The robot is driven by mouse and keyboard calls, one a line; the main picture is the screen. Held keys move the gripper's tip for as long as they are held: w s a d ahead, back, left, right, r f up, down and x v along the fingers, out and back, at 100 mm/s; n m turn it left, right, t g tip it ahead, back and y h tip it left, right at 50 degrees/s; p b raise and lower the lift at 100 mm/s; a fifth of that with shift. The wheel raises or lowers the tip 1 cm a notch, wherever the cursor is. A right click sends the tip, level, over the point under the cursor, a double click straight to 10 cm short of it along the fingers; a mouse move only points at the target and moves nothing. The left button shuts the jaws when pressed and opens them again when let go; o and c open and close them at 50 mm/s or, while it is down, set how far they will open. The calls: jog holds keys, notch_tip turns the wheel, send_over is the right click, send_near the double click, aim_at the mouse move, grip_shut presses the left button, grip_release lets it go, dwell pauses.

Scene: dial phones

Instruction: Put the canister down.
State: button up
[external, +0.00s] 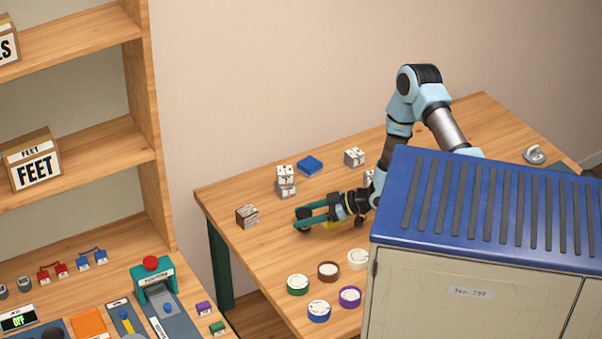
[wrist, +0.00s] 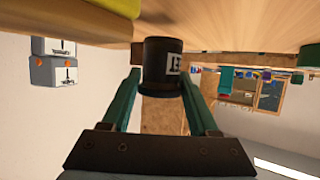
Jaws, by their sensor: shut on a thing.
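The canister (wrist: 160,65) is a small black cylinder with a white label, seen in the wrist view between the two green fingers. My gripper (wrist: 163,85) is shut on it. In the external view, my gripper (external: 303,220) reaches left over the wooden table (external: 262,255), low near its left part, with the canister mostly hidden by the fingers. In the wrist view, one end of the canister overlaps the table surface. I cannot tell whether it touches the table or hangs just above it.
A dark brown box (external: 247,216) stands left of my gripper, and stacked white blocks (external: 286,182) stand behind it. Several round tins, one green (external: 298,285), sit in front. Something yellow (wrist: 90,22) is close by in the wrist view.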

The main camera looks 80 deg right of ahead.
jog(key=shift+f, duration=0.9)
jog(key=shift+f, duration=0.1)
jog(key=shift+f, duration=0.15)
jog(key=o, duration=1.3)
